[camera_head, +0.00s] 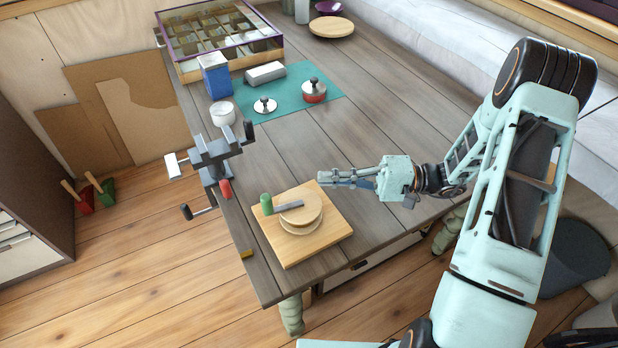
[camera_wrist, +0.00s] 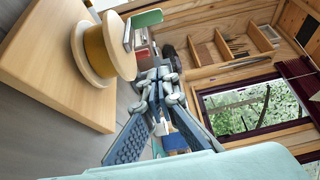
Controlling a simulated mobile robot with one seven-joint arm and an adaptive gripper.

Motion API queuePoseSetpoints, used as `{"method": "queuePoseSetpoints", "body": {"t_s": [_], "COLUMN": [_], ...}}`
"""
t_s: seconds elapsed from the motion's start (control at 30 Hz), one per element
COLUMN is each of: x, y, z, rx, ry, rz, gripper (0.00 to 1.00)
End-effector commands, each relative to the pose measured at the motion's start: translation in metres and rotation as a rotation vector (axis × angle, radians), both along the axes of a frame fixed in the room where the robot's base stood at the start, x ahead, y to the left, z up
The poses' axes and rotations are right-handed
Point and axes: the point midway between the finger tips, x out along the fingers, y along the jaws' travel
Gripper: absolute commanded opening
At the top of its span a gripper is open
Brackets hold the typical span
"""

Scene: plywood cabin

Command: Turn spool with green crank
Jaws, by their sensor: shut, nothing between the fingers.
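A wooden spool (camera_head: 302,212) stands on a square light-wood board (camera_head: 325,248) near the table's front corner. A grey crank arm (camera_head: 288,206) lies across its top, with an upright green handle (camera_head: 266,203) at the left end. My gripper (camera_head: 320,178) is shut and empty, just behind and to the right of the spool, apart from the handle. In the wrist view the spool (camera_wrist: 106,48), with a tan band between its flanges, is at upper left. The green handle (camera_wrist: 149,18) is above my shut gripper (camera_wrist: 158,76). The gripper does not appear to touch the spool.
A grey vise (camera_head: 214,152) with a red-handled part is on the table's left edge. A teal mat (camera_head: 325,98) with a red-based lidded pot (camera_head: 314,92), a blue box (camera_head: 216,78) and a divided case (camera_head: 222,35) are farther back. The table right of the mat is clear.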

Motion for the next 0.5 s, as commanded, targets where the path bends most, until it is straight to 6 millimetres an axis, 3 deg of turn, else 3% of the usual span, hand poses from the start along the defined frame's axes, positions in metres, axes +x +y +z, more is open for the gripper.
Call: {"method": "queuePoseSetpoints", "body": {"t_s": [0.4,0.5], "x": [-0.007,-0.017], "y": [0.086,0.094], "z": [0.002,0.002], "rx": [0.003,0.001], "ry": [0.004,0.007], "rz": [0.009,0.005], "gripper": [0.00,0.00]}}
